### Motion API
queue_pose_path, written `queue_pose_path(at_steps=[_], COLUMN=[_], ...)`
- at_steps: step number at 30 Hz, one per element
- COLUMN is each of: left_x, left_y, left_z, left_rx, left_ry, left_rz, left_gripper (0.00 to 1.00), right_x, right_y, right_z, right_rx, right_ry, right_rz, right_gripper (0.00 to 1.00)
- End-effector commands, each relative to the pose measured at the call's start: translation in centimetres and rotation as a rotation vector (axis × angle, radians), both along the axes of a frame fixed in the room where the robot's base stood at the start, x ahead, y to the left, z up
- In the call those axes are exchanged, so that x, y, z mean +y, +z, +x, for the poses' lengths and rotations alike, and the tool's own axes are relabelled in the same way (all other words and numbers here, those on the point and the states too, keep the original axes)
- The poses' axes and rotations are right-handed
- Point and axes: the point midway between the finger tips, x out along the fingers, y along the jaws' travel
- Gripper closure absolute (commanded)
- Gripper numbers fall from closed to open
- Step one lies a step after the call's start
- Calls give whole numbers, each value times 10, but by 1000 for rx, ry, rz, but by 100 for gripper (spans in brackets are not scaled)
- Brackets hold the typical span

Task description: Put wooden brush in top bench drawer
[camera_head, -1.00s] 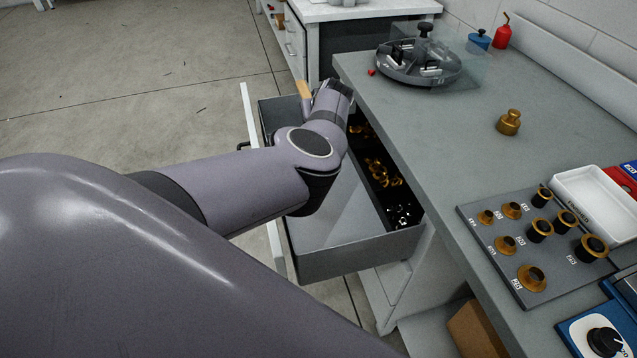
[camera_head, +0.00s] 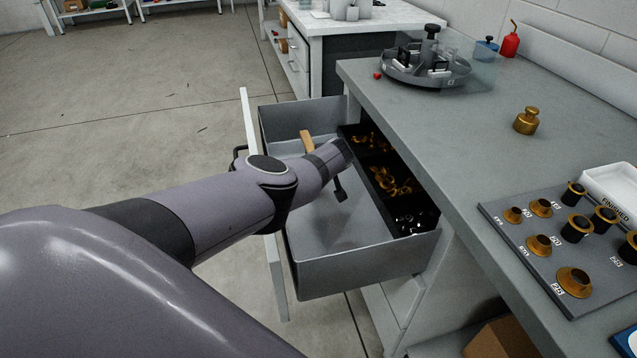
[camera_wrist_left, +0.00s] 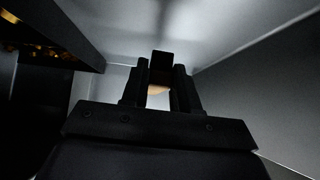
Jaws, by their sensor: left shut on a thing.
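The top bench drawer (camera_head: 365,275) is pulled out from the bench, its grey tray open. My left gripper (camera_head: 338,180) is inside the drawer's outline, over the wide bare part; my own wrist hides much of it. The wooden brush (camera_head: 307,141) shows as a light brown handle beside my wrist. In the left wrist view, the left gripper (camera_wrist_left: 160,88) has its two black fingers close together on the brush, with a patch of wood (camera_wrist_left: 158,89) between them. Most of the brush is hidden, and I cannot tell whether it touches the drawer floor. My right gripper is out of view.
A black divided bin (camera_head: 392,182) with brass and silver parts fills the drawer's bench side. The bench top (camera_head: 440,130) stands right of it, with a round fixture (camera_head: 425,68), a brass weight (camera_head: 526,121) and a board of brass fittings (camera_head: 520,245).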

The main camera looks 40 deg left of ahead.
Motion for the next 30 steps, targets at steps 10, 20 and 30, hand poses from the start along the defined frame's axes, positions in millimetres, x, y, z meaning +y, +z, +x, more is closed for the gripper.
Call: queue_pose_path(at_steps=[10, 20, 30], left_x=[0, 0, 0], left_y=[-39, -39, -43], left_z=[0, 0, 0], left_rx=[-2, -1, 1], left_ry=[1, -1, 0], left_rz=[-1, 0, -1], left_gripper=[100, 100, 41], right_x=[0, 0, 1], right_y=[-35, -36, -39], right_z=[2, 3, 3], right_rx=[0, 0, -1], right_ry=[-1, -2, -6], right_rz=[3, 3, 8], right_gripper=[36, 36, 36])
